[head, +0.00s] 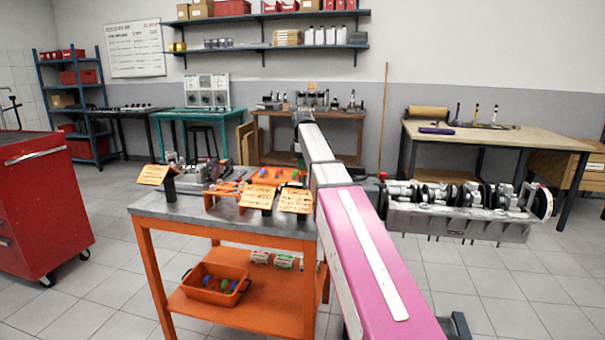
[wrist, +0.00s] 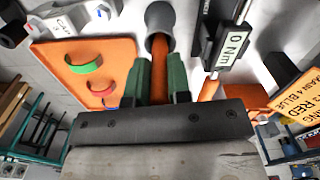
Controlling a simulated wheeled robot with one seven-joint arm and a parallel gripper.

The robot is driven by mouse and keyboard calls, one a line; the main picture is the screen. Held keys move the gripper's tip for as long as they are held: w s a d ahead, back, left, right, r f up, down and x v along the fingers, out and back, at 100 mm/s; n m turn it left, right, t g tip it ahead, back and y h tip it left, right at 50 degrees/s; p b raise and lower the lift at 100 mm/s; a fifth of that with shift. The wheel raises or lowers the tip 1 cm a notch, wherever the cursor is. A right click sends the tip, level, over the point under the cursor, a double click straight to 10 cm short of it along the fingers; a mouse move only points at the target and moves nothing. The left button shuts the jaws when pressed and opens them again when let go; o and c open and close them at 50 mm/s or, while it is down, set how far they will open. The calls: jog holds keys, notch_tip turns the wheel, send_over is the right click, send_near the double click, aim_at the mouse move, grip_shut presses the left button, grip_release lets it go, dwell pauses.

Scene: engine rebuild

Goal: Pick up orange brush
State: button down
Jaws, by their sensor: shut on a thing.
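The orange brush shows in the wrist view as an orange shaft (wrist: 159,66) between the two green fingers of my gripper (wrist: 160,84). My gripper is shut on it. The shaft's upper end meets a dark grey round piece (wrist: 160,16); I cannot tell whether this is part of the brush or a holder around it. The lower part of the shaft is hidden by the gripper. In the head view my own arm crosses the cart, and I cannot make out the gripper or the brush there.
The orange cart (head: 150,222) has a grey top with orange sign cards (head: 297,200). Close to my gripper are an orange panel with coloured rings (wrist: 115,55) and a "0 Nm" display (wrist: 233,42). An engine block (head: 465,215) stands right of my arm; a red cabinet (head: 40,200) stands left.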

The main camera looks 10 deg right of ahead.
jog(key=shift+r, duration=0.1)
notch_tip(320, 180, up, 10)
jog(key=shift+f, duration=0.1)
dwell(0.4)
dwell(0.4)
